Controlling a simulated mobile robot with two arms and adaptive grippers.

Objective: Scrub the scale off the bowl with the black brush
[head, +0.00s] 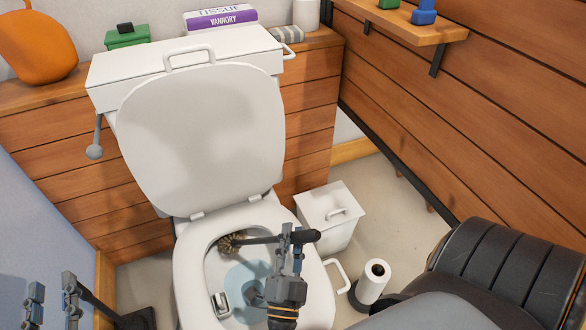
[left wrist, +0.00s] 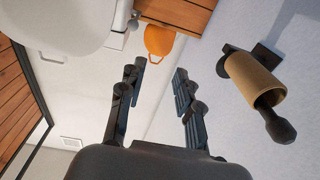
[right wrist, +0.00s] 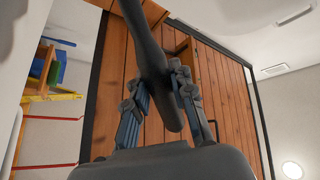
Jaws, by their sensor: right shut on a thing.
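My right gripper (head: 292,238) is over the bowl's right side, shut on the black brush (head: 262,240). The brush lies nearly level, its brownish bristle head (head: 228,244) against or near the inner back-left wall. In the right wrist view, the dark handle (right wrist: 148,45) passes between the fingers (right wrist: 158,88). I cannot make out scale apart from the bristles. My left gripper (head: 52,298) is at the lower left, away from the bowl; its fingers (left wrist: 156,82) are apart and empty.
A grey clip-like piece (head: 221,304) sits at the bowl's front left. A white bin (head: 328,212) and a paper roll (head: 373,280) stand to the right. A tan cylinder (left wrist: 257,76) with a black-handled tool is near my left gripper.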

